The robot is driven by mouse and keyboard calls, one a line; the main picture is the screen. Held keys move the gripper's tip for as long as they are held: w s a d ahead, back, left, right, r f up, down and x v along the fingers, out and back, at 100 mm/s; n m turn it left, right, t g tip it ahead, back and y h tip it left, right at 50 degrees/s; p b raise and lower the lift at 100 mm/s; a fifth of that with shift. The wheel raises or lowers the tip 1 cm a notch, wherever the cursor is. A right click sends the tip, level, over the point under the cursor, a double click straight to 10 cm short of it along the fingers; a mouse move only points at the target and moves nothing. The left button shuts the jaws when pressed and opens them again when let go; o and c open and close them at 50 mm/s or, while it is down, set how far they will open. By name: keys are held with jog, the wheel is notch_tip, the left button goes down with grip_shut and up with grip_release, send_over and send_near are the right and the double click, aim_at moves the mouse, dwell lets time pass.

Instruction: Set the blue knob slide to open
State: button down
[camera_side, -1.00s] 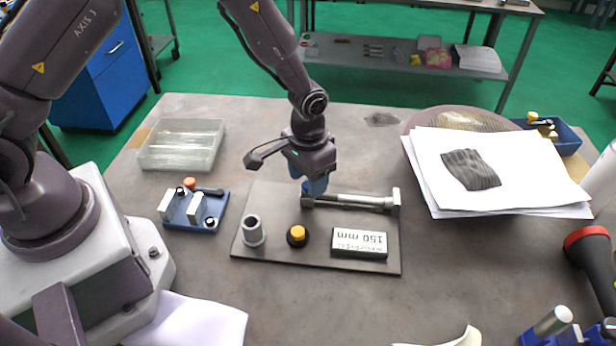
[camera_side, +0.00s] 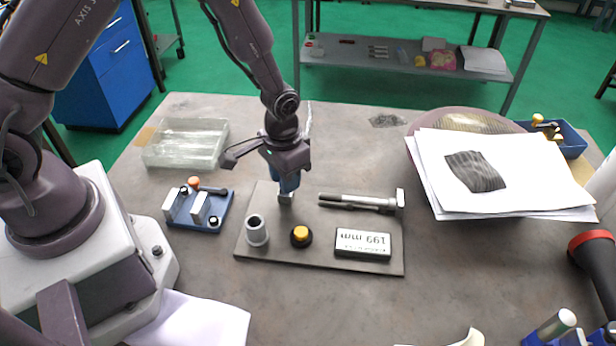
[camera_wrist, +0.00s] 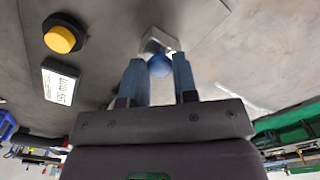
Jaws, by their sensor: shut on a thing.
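The blue knob (camera_wrist: 159,66) shows in the wrist view on top of a small metal block (camera_wrist: 157,42). My gripper (camera_wrist: 158,76) is shut on the knob, with a blue finger on either side of it. In the side view my gripper (camera_side: 286,187) covers the knob. The block (camera_side: 285,198) shows below the fingers, near the plate's back left. A display box (camera_side: 362,243) appears to read 199 mm.
The dark base plate (camera_side: 325,254) also bears a grey hollow cylinder (camera_side: 257,231) and a yellow button (camera_side: 301,234). A small blue fixture (camera_side: 199,210) stands left of it. A clear tray (camera_side: 185,143) is behind left, and papers (camera_side: 500,172) lie right.

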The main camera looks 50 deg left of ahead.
aim_at(268, 195)
jog(key=s+a, duration=0.3)
jog(key=c, duration=0.9)
grip_release()
jog(key=shift+d, duration=0.1)
jog(key=shift+w, duration=0.1)
jog(key=shift+r, duration=0.25)
notch_tip(268, 195, up, 12)
jog(key=shift+r, duration=0.25)
